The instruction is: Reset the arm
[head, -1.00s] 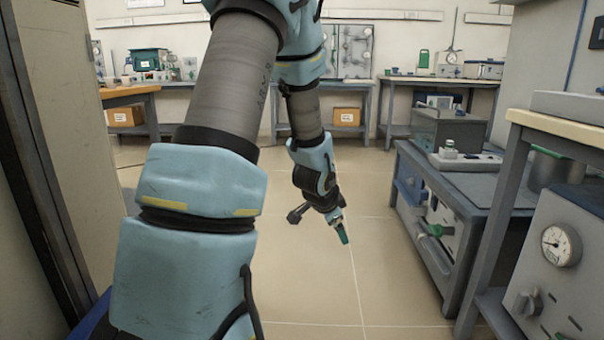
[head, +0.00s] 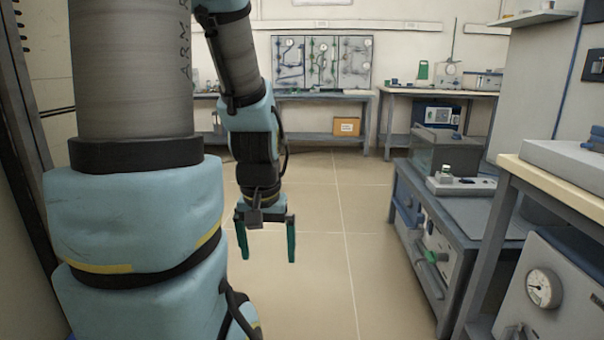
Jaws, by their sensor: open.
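My gripper (head: 267,250) hangs at the end of my arm over the bare floor, left of the middle of the head view. Its two green fingers point down and stand apart, with nothing between them. My blue and grey arm fills the left side of the view. The forearm comes down from the top edge, and its upper part is cut off by the frame.
A low grey bench (head: 470,212) with instruments stands at the right. Nearer is a pale-topped table (head: 545,180) above a box with a round gauge (head: 543,288). Back benches hold a valve panel (head: 322,62) and a cardboard box (head: 347,126). The middle floor (head: 335,215) is clear.

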